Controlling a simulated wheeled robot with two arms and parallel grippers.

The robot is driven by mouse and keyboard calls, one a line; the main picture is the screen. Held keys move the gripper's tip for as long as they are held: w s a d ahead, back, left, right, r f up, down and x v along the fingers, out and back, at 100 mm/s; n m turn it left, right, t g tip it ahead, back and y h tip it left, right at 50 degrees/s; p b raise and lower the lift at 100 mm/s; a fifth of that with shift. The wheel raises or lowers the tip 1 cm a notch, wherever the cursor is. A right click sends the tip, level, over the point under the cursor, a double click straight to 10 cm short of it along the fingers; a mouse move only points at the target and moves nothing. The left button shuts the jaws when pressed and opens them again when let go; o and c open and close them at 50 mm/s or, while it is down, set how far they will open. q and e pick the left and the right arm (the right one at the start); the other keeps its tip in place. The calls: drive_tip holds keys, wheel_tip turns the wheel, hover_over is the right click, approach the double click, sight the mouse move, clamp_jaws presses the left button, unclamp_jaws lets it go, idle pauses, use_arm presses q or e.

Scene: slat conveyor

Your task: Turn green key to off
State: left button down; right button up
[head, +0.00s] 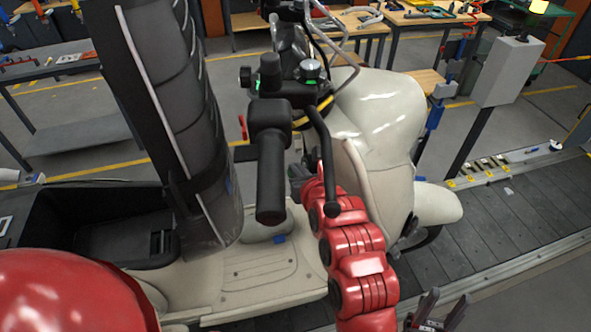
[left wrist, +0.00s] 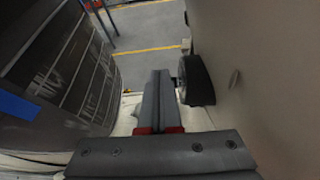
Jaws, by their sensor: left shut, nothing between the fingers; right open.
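A cream scooter (head: 375,115) stands on the conveyor. Its black handlebar grip (head: 271,180) points towards me. My left gripper (head: 300,172) is at the inner side of the scooter's front panel, partly hidden by my red arm and the brake lever. In the left wrist view its fingers (left wrist: 160,95) are shut together and empty. A black round part (left wrist: 197,80) sticks out of the panel just right of the fingers. I cannot make out a green key there. Small green spots show near the handlebar knobs (head: 312,70). My right gripper (head: 437,312) is open and empty at the lower right.
The dark ribbed seat (head: 165,90) rises at left, close to my left gripper. The cream footboard (head: 268,270) lies below. A grey box on a post (head: 507,70) stands at right beside the slat conveyor (head: 500,215). Workbenches stand behind.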

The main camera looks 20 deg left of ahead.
use_arm(q)
drive_tip(key=shift+f+b, duration=0.3)
drive_tip(key=shift+b, duration=0.05)
idle(0.7)
drive_tip(key=shift+s+f+b, duration=0.35)
drive_tip(key=shift+f+b, duration=0.35)
drive_tip(key=shift+f, duration=0.1)
idle(1.2)
drive_tip(key=shift+s+d+r, duration=0.1)
drive_tip(key=r+p+v, duration=0.1)
drive_tip(key=v, duration=0.6)
drive_tip(key=shift+r, duration=0.4)
idle(0.3)
drive_tip(key=shift+d, duration=0.1)
drive_tip(key=shift+f, duration=0.1)
idle(0.4)
